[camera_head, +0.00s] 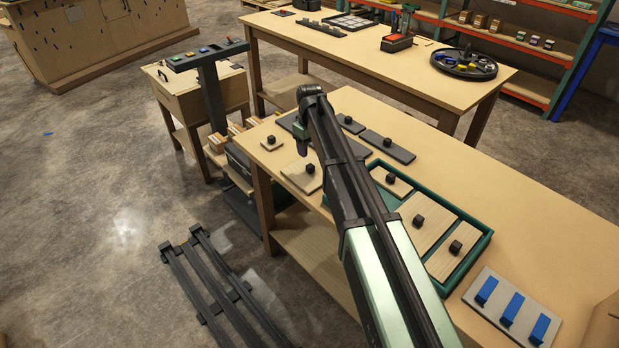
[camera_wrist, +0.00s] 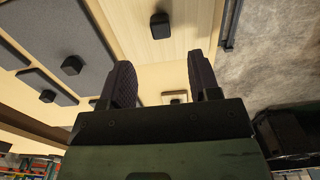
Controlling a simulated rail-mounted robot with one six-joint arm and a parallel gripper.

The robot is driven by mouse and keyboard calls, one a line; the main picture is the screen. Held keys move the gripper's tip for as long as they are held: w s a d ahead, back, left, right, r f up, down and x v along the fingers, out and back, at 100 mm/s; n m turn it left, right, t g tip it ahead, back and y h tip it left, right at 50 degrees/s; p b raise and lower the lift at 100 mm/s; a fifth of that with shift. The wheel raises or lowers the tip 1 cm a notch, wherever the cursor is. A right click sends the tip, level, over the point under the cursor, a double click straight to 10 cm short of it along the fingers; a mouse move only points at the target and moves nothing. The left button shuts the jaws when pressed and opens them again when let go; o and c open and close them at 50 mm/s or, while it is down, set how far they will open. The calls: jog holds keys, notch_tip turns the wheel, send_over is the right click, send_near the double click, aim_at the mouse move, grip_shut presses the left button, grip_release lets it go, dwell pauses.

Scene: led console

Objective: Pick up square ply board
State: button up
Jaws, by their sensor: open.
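Two pale ply boards with black knobs lie on the table near my gripper. The smaller one (camera_head: 266,146), squarish, is near the table's left corner; it also shows between the fingers in the wrist view (camera_wrist: 183,94). The larger one (camera_head: 293,178) lies nearer the front edge, partly hidden by my arm; it fills the upper middle of the wrist view (camera_wrist: 180,42). I cannot tell for sure which is the square one. My gripper (camera_head: 302,152) hangs above the table between them. In the wrist view its fingers (camera_wrist: 162,78) are apart, with nothing held.
Grey boards with knobs (camera_head: 387,147) lie right of my gripper. A green tray (camera_head: 480,246) holds several ply boards. A grey plate with blue strips (camera_head: 497,316) lies at the right. The table's left edge is close by; the back of the tabletop is clear.

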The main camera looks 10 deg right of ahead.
aim_at(310, 166)
notch_tip(310, 166, down, 8)
jog(key=b, duration=0.6)
jog(key=shift+s, duration=0.15)
jog(key=shift+r, duration=0.25)
grip_shut()
